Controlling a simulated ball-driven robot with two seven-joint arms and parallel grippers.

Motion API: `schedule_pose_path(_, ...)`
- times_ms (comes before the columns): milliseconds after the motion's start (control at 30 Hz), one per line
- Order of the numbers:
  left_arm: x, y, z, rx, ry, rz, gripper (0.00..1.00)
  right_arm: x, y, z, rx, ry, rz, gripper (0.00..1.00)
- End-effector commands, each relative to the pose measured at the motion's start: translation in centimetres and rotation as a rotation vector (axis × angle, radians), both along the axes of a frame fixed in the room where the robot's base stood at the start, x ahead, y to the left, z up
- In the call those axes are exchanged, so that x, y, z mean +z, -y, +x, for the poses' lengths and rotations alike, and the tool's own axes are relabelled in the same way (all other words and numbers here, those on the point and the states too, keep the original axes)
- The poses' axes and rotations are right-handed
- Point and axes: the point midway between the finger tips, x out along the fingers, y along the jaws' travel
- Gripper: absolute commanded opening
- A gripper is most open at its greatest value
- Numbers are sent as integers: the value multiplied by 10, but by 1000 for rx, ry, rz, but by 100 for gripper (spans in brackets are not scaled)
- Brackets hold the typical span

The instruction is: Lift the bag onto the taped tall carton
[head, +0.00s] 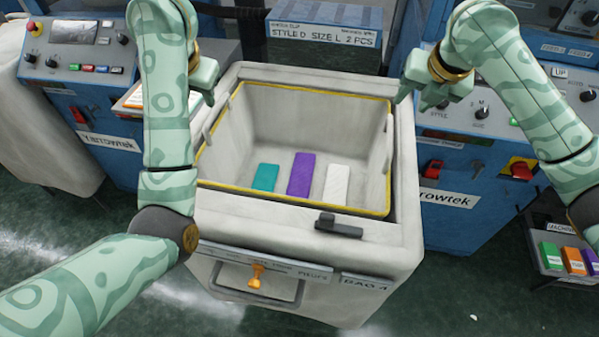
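A pale grey bag (290,97) with a yellow rim sits inside a grey bin (405,240) labelled "BAG 4". A teal block (265,178), a purple block (301,174) and a white block (337,183) lie on its floor. Pale strap-like handles show at its left and right sides. My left gripper (207,92) hangs above the bin's back left corner, apart from the bag; its fingers overlap in view. My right gripper (417,98) is open and empty above the back right corner. I cannot make out a taped tall carton.
A dark handle (338,226) lies on the bin's front rim. A tray of coloured blocks (575,261) is at the lower right.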

Motion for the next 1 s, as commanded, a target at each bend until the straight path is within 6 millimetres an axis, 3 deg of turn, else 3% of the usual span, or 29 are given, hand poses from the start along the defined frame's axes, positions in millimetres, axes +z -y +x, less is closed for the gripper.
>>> schedule_pose_path(200,-41,-3,18,-3,-4,-7,39,-42,-6,17,-1,-6,2,40)
schedule_pose_path(533,-96,-10,42,0,-1,-6,39,-96,-12,42,0,-3,0,40)
schedule_pose_path(733,-112,-12,51,-1,1,-5,39,-112,-14,50,0,-2,0,40)
schedule_pose_path(1000,-116,-13,53,0,2,-5,39,-116,-14,52,1,-1,-1,40)
